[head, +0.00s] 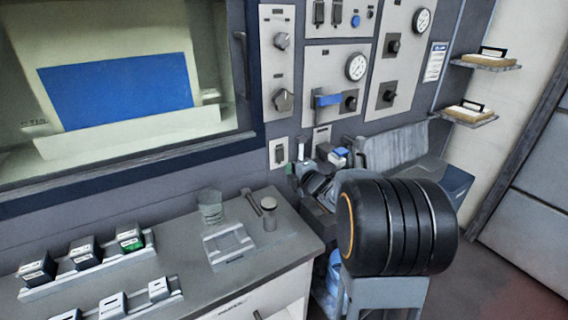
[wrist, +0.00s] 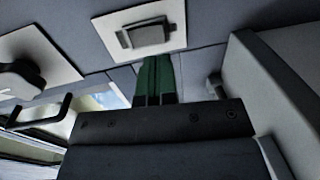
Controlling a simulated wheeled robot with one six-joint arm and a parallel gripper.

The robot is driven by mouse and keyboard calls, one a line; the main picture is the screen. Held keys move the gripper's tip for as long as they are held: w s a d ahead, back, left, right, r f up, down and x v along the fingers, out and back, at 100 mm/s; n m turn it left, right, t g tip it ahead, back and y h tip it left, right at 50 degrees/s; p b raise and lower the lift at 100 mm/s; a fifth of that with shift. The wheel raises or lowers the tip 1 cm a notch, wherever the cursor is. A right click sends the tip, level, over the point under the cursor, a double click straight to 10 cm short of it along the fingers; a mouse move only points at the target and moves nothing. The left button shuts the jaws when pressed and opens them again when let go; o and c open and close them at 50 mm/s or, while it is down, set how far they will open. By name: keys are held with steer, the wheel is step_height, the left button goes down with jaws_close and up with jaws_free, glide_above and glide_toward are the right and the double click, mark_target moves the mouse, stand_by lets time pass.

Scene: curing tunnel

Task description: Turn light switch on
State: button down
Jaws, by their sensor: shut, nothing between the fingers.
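The light switch (wrist: 143,36) is a grey rocker on a white wall plate, at the top middle of the wrist view. In the head view, the switch plate (head: 279,153) is on the wall below the control panels, right of the window. My gripper (wrist: 158,58) shows green fingers, closed together and empty. In the wrist view their tips are just below the plate's lower edge; I cannot tell whether they touch it. In the head view my arm reaches to the wall just right of the switch, and the gripper is hard to make out there.
Control panels with knobs (head: 283,101) and gauges (head: 356,67) are above the switch. A counter (head: 285,225) with a cup (head: 211,206) and several small boxes is at lower left. A window (head: 115,85) is left. Two small shelves (head: 470,116) are right.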

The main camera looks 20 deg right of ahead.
mark_target(280, 161)
steer(key=shift+w+a+f+p, duration=0.15)
steer(key=shift+w+a, duration=0.05)
steer(key=shift+w, duration=1)
steer(key=shift+w+a+f+p, duration=0.15)
steer(key=shift+w, duration=1.05)
steer(key=shift+w+f+b, duration=0.1)
steer(key=shift+f+b, duration=0.2)
steer(key=shift+b, duration=0.55)
steer(key=shift+r, duration=0.25)
steer(key=shift+s+b, duration=0.25)
steer(key=shift+b, duration=0.05)
steer(key=s+d+f+b, duration=0.1)
steer(key=s+b, duration=0.1)
steer(key=s, duration=1.1)
steer(key=shift+s+d+f, duration=0.15)
steer(key=shift+d+f, duration=0.15)
steer(key=shift+f, duration=0.1)
